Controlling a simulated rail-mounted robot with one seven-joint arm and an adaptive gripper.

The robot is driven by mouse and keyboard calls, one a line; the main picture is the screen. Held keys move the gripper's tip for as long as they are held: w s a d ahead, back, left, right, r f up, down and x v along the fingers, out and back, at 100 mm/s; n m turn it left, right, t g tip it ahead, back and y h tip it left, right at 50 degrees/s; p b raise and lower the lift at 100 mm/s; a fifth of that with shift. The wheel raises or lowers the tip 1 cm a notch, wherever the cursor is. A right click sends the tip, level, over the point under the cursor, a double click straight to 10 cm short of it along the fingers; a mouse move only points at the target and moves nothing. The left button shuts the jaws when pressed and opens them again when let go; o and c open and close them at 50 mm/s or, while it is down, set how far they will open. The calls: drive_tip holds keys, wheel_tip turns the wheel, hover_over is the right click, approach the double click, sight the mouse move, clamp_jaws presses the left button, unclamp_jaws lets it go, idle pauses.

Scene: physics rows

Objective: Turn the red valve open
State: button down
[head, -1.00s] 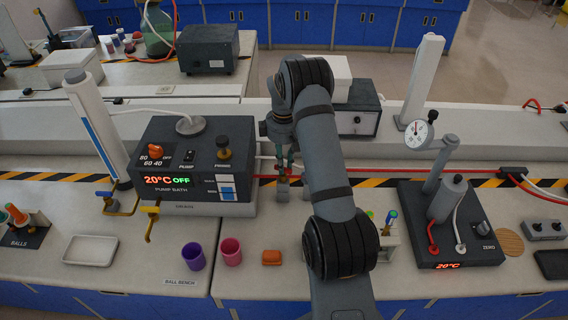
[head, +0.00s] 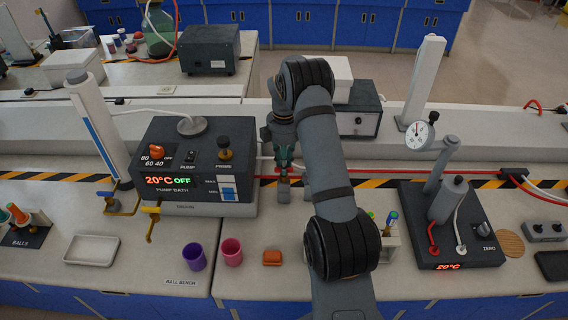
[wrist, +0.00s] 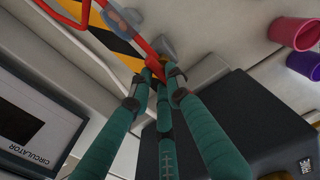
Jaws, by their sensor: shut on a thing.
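The red valve (wrist: 153,64) shows in the wrist view as a red part at the fingertips, joined to or lined up with a red line. My gripper (wrist: 158,76) has green fingers closed around the red part. In the head view my gripper (head: 284,160) points down just right of the pump bath, over the red line.
The pump bath (head: 195,160), showing 20°C OFF, stands close to the left of my gripper. A gauge stand (head: 445,215) is at the right.

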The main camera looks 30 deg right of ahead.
drive_tip(key=c, duration=1.6)
unclamp_jaws()
drive_tip(key=shift+c, duration=0.2)
wheel_tip(320, 180, up, 12)
drive_tip(key=shift+f, duration=0.1)
wheel_tip(320, 180, down, 12)
drive_tip(key=shift+r, duration=0.1)
